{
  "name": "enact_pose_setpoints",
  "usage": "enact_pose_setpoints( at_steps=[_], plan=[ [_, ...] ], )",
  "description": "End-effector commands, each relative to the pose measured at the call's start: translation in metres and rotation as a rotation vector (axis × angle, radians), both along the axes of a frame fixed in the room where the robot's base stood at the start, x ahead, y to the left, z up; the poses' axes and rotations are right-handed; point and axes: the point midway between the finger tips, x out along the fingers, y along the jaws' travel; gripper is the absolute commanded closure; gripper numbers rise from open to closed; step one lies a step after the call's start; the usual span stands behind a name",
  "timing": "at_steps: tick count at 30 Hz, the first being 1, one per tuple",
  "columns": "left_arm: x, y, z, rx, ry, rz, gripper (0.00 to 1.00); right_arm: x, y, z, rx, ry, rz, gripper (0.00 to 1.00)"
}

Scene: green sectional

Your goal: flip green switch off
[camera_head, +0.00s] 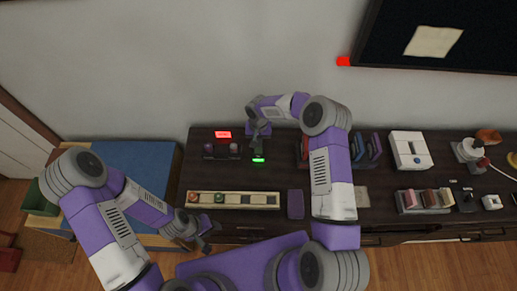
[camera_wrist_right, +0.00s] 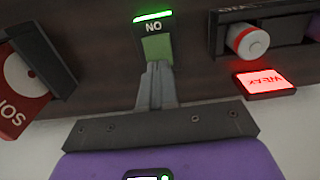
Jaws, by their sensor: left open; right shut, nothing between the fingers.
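The green switch (camera_wrist_right: 156,46) sits on a dark housing in the right wrist view, below a lit green strip (camera_wrist_right: 154,15) and a label reading "NO" in the picture. The lit green strip also shows in the head view (camera_head: 258,160), on the dark tabletop near the wall. My right gripper (camera_wrist_right: 155,70) is shut and empty, its fingertips at the near edge of the green switch; I cannot tell whether they touch. In the head view my right gripper (camera_head: 259,140) is just behind the green light. My left gripper (camera_head: 209,232) is open and empty near the table's front left.
A red lit sign (camera_wrist_right: 265,83) and a white-and-red knob (camera_wrist_right: 247,41) are beside the switch. A red-and-white card in a dark holder (camera_wrist_right: 38,80) is opposite. A tray of small items (camera_head: 233,200) lies in front. A white device (camera_head: 410,150) stands to the right.

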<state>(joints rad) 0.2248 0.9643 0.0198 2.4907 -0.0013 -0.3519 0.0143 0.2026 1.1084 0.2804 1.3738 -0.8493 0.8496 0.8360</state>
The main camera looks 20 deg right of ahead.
Motion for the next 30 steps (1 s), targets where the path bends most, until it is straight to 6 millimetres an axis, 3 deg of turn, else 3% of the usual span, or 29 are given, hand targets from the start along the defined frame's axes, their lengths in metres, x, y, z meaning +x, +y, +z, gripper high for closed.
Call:
enact_pose_setpoints(
  at_steps=[30],
  plan=[
    [0.0000, 0.0000, -0.0069, 0.000, 0.000, 0.000, 0.57, 0.0000, 0.0001, -0.0076, 0.000, 0.000, 0.000, 1.00]
  ],
)
